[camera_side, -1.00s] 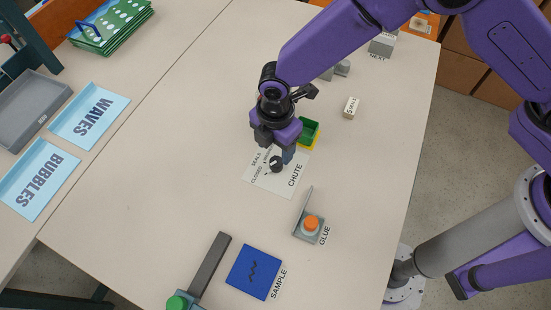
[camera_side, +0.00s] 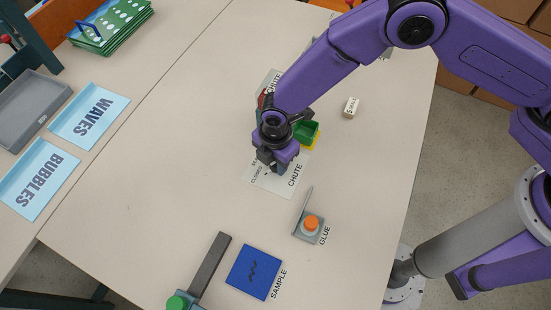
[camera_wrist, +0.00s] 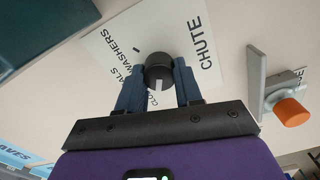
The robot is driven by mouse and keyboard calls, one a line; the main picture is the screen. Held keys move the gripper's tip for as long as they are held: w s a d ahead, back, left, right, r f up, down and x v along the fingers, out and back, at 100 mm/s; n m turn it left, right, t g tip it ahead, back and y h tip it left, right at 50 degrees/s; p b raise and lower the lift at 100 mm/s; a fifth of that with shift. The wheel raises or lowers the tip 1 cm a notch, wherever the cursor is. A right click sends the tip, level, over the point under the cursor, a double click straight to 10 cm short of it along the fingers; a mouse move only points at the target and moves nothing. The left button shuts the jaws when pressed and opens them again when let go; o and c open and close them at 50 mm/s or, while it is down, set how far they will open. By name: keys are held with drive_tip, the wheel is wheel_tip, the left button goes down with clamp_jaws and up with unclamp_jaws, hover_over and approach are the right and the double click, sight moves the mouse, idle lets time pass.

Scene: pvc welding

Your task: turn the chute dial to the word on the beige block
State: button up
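The chute dial (camera_wrist: 159,72) is a round black knob on a white plate marked CHUTE (camera_wrist: 200,35). Its white mark points down in the wrist view, toward a partly hidden word starting CLO. WASHERS and a partly hidden word ending in ALS also show. My gripper (camera_wrist: 160,78) has one blue-grey finger on each side of the dial, close to it; I cannot tell whether they press on it. In the side view my gripper (camera_side: 275,166) hides the dial over the plate (camera_side: 272,188). The beige block (camera_side: 351,107) stands up-right of it; its small word seems to start with S.
A green and yellow bin (camera_side: 306,132) stands just behind my gripper. The glue stand (camera_side: 310,225) with an orange cap is nearby, also in the wrist view (camera_wrist: 290,112). A blue SAMPLE pad (camera_side: 255,272) lies at the front. The table left of the plate is clear.

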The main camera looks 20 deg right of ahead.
drive_tip(key=shift+m, duration=0.3)
drive_tip(key=shift+c, duration=0.4)
drive_tip(key=m, duration=0.5)
drive_tip(key=shift+m, duration=0.3)
drive_tip(key=m, duration=0.5)
drive_tip(key=shift+w, duration=0.1)
drive_tip(key=shift+m, duration=0.4)
drive_tip(key=o, duration=1)
drive_tip(key=shift+o, duration=0.2)
wheel_tip(320, 180, up, 17)
drive_tip(key=shift+r, duration=0.2)
